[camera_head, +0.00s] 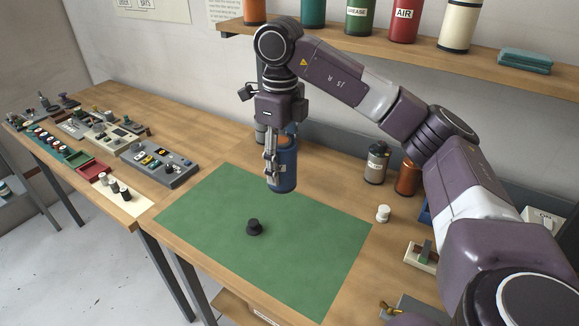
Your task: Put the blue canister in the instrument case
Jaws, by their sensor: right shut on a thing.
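My right gripper (273,172) reaches down over the far part of the green mat (310,240). It is shut on the blue canister (286,168), which hangs upright in its fingers. The fingers cover the canister's left side. I cannot tell how far its bottom is above the mat. My left gripper is out of view. I cannot make out an open instrument case for certain. A blue-sided thing (425,213) at the right is mostly hidden by my right arm.
A black knob-like piece (254,228) stands on the mat. A white spool (383,213), a grey canister (376,163) and an orange canister (407,178) stand to the right. A grey control panel (158,163) and small parts fill the left bench. The mat's front is mostly clear.

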